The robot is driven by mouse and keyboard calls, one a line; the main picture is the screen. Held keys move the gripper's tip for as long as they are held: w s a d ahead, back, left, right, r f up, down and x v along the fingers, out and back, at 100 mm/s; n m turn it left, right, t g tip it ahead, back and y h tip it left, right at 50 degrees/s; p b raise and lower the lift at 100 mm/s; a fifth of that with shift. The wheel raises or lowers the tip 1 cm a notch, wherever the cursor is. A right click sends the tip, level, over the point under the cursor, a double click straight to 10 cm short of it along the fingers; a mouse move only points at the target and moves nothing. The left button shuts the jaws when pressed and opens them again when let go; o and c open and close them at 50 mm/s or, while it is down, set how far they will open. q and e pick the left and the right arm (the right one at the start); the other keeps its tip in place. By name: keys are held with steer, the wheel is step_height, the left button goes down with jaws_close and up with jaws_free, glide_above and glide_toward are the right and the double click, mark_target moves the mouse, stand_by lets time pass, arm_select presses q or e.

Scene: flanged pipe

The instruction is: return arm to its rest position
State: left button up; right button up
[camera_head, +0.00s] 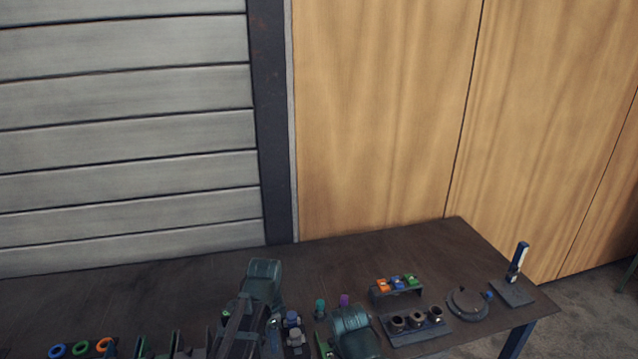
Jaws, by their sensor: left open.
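My left gripper (246,328) shows at the bottom of the head view, as dark angular parts low in the picture. It is open, with nothing seen held in it. Another teal rounded part (353,328) sits to the right, cut by the bottom edge. My right gripper is not in view.
The dark table (420,255) has clear room along its back. At right stand a rack with orange, blue and green pieces (397,283), a holder with dark cups (416,322), a round grey ring (467,303) and a blue-white upright tool (517,262). Coloured rings (81,348) lie front left.

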arm_select(q)
steer(key=s+d+f+n+b, duration=0.1)
steer(key=s+d+n, duration=0.3)
steer(key=s, duration=0.2)
steer(key=s+d+f+n+y+b, duration=0.1)
steer(key=s+d+f+n, duration=0.1)
steer(key=s+d+n, duration=0.2)
steer(key=s+n, duration=0.1)
steer(key=s, duration=0.2)
steer(key=shift+d+b, duration=0.25)
steer(key=shift+b, duration=0.05)
